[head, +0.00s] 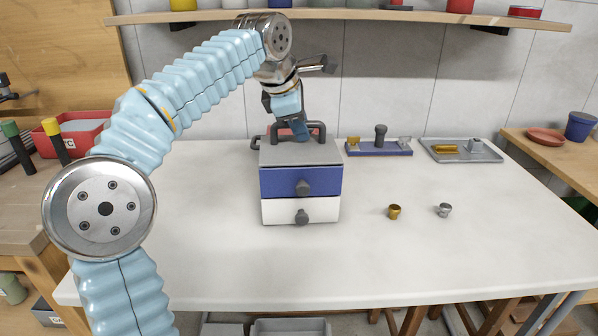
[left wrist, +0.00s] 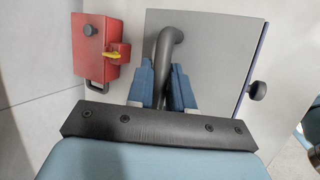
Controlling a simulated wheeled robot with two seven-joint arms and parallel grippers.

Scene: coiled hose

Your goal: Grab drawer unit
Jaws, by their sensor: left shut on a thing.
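The drawer unit (head: 301,180) stands upright on the white table, with a blue upper drawer, a white lower drawer and a dark round knob on each. Its grey top (left wrist: 215,45) carries a dark bent handle (left wrist: 165,55). My left gripper (head: 299,132) comes down from above onto this handle. In the left wrist view the blue fingers of my left gripper (left wrist: 161,88) are on both sides of the handle and shut on it. The lower part of the grip is hidden by the gripper's dark bar.
A red box (left wrist: 104,45) with a yellow lever is behind the unit. A blue rack (head: 379,149) and a grey tray (head: 462,151) lie to the right. A brass cup (head: 394,211) and a steel cup (head: 444,210) stand nearer. The table's front is clear.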

